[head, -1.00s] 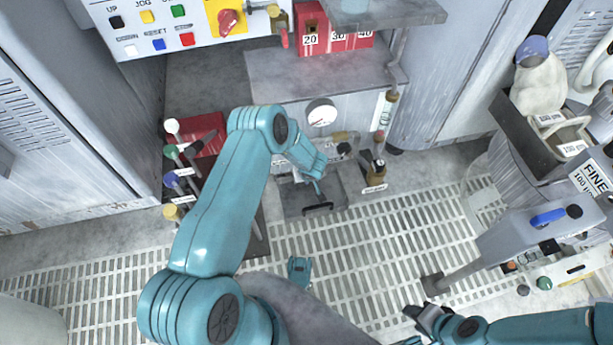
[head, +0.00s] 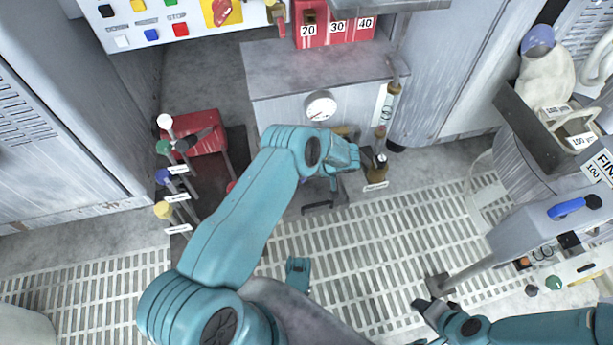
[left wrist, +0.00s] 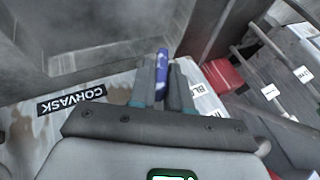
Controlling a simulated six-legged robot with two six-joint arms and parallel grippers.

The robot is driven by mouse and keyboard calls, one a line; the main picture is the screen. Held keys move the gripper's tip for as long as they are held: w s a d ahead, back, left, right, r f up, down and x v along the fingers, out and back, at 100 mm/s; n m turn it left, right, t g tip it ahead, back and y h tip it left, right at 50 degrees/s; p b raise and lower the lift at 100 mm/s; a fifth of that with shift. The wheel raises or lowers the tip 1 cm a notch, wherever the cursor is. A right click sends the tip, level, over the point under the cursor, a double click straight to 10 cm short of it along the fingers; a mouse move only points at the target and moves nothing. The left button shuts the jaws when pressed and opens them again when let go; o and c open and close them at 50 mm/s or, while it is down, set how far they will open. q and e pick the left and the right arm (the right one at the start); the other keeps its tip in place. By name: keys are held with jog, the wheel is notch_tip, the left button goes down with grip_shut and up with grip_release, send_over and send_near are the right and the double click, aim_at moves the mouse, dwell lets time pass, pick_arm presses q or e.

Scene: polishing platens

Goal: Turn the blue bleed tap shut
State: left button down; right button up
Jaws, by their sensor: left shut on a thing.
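The blue bleed tap's handle (left wrist: 162,70) stands between my left gripper's fingers in the left wrist view. My left gripper (left wrist: 161,85) is shut on it. A white label starting "BL" (left wrist: 203,88) shows just right of the fingers, partly hidden by them. In the head view my left gripper (head: 345,158) is in front of the grey cabinet, below the round gauge, and my own arm hides the tap. My right gripper (head: 435,308) is over the floor grating at lower right, away from the tap; its jaw opening is unclear.
The grey cabinet (head: 280,105) carries the white gauge (head: 321,105). Levers with coloured knobs, one blue (head: 162,177), stand left. The floor grating (head: 370,250) in front is mostly clear.

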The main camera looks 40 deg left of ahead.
pick_arm(q)
jog(key=shift+w+g+y, duration=0.1)
jog(key=shift+g+y, duration=0.2)
pick_arm(e)
jog(key=shift+w+f, duration=0.1)
dwell(0.3)
pick_arm(q)
jog(key=c, duration=1.2)
grip_release()
jog(key=shift+o, duration=0.2)
jog(key=p+v, duration=0.5)
jog(key=v, duration=1.1)
jog(key=shift+d, duration=0.25)
pick_arm(e)
jog(key=s+r+g, duration=0.1)
jog(key=s+r, duration=0.2)
jog(key=r, duration=0.2)
jog(key=shift+s+a, duration=0.35)
jog(key=shift+s, duration=0.05)
pick_arm(q)
jog(key=shift+w, duration=0.15)
